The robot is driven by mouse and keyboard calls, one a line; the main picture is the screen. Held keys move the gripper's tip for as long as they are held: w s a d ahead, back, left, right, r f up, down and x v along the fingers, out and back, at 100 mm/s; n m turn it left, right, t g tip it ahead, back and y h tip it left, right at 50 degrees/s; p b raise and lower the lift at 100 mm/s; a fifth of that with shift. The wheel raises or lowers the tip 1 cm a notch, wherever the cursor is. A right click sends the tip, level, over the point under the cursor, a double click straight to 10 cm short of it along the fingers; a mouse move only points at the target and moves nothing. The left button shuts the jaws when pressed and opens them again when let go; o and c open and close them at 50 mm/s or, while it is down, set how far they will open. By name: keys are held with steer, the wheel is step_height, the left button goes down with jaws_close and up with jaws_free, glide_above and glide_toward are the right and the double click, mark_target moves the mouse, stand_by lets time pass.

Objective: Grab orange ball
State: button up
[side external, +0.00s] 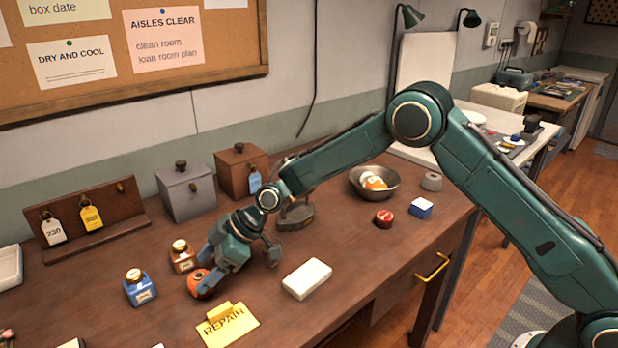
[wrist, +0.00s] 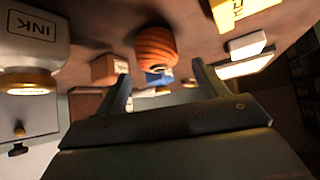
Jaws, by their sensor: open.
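A ribbed orange ball (side external: 196,288) lies on the brown workbench in the side view, at the front left. The wrist view, which looks upside down, also shows it (wrist: 156,45). My gripper (side external: 208,270) is low over the bench, right at the ball, and partly covers it in the side view. In the wrist view my gripper (wrist: 160,70) is open, with a finger to each side and the ball just beyond the tips, roughly between them. Whether a finger touches the ball I cannot tell.
Blue (side external: 140,288) and orange-brown (side external: 182,257) ink bottles stand close beside the ball. A yellow REPAIR card (side external: 228,325) and white block (side external: 307,279) lie nearby. A metal bowl (side external: 391,190) holds orange and white items. Grey and brown boxes stand behind.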

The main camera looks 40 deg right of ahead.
mark_target(195, 278)
steer(key=shift+x, duration=2.55)
steer(key=c, duration=1)
